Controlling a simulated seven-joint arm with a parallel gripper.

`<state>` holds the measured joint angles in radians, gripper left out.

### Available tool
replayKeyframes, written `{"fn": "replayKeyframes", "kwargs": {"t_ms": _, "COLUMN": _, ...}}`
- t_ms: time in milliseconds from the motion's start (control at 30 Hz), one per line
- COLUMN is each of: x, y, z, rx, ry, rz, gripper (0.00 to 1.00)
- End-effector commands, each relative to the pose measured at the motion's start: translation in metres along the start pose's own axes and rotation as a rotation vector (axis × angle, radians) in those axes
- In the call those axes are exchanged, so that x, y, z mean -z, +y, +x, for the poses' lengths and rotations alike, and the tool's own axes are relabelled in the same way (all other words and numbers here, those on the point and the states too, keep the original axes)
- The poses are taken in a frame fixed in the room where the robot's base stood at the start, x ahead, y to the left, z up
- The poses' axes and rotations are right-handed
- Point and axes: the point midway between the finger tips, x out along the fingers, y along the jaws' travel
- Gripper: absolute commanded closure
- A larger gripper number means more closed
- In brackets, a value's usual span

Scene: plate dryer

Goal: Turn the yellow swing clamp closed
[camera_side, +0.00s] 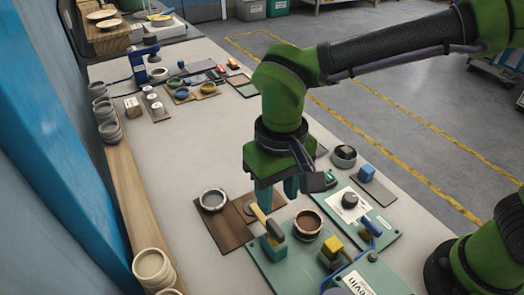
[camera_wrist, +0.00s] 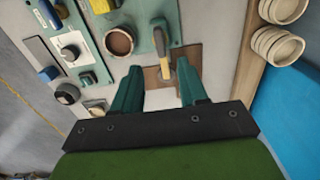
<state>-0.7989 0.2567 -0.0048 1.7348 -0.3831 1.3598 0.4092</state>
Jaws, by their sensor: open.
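The yellow swing clamp (camera_side: 262,219) stands on a green block on the green fixture board (camera_side: 268,265), beside a round brown-filled cup (camera_side: 307,224). Its yellow arm sticks out over the edge of the brown plate (camera_side: 229,236). In the wrist view the clamp (camera_wrist: 164,54) lies ahead of the fingers, roughly in line with the gap between them. My gripper (camera_side: 278,196) points down just above and behind the clamp, its teal fingers apart and empty. The fingers also show in the wrist view (camera_wrist: 161,84). I cannot tell whether a finger touches the clamp.
A grey ring (camera_side: 213,200) sits on the brown plate. A yellow block (camera_side: 333,243) and blue-handled parts stand on the boards to the right. Stacked bowls (camera_side: 152,268) line the left shelf. The middle of the table is clear.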

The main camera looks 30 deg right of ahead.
Motion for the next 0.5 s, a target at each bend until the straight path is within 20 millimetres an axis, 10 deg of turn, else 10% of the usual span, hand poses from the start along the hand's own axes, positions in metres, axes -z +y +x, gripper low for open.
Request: {"fn": "replayKeyframes", "kwargs": {"t_ms": 500, "x": 0.000, "y": 0.000, "z": 0.089, "rx": -0.001, "ry": -0.001, "rz": 0.001, "gripper": 0.57}}
